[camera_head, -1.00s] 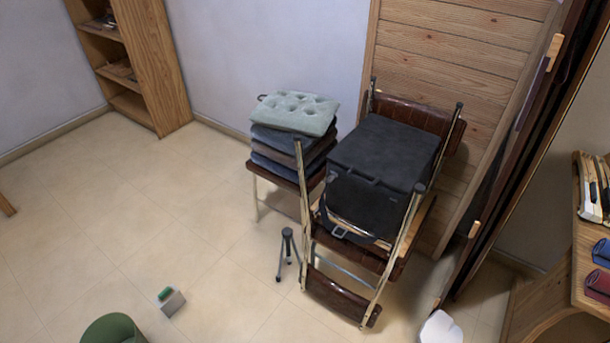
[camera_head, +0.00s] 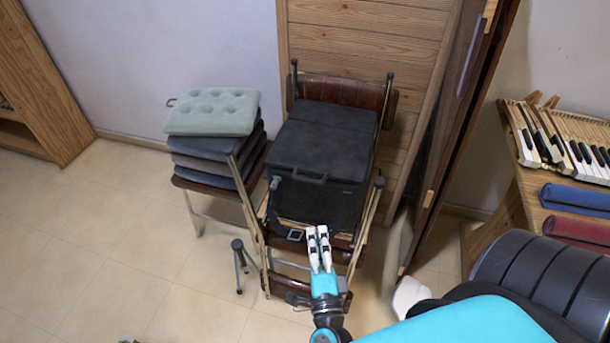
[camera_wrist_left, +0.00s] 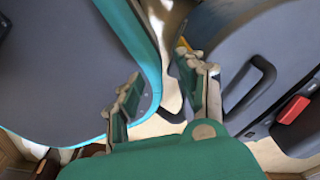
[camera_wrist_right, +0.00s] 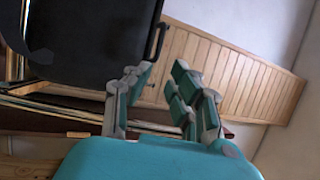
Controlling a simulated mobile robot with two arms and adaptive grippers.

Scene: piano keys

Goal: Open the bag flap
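The black bag (camera_head: 325,150) sits on a folding chair with brown slats. Its lid looks closed, with a handle on the front edge. A strap with a buckle (camera_head: 295,235) hangs at its lower front. My right gripper (camera_head: 318,232) is in front of the bag's lower front, with its tips pointing toward it; I cannot tell if they touch. In the right wrist view the bag (camera_wrist_right: 85,40) fills the upper left, and the fingers (camera_wrist_right: 158,85) are apart with nothing between them. My left gripper (camera_wrist_left: 158,85) shows only in its own wrist view, open and empty, away from the bag.
Left of the bag, cushions (camera_head: 212,112) are stacked on a chair. A small tripod (camera_head: 240,265) stands on the floor below. At the right, a wooden bench (camera_head: 515,215) holds piano keys (camera_head: 570,145) and rolled cloths. A tall dark panel (camera_head: 455,130) stands close right of the bag.

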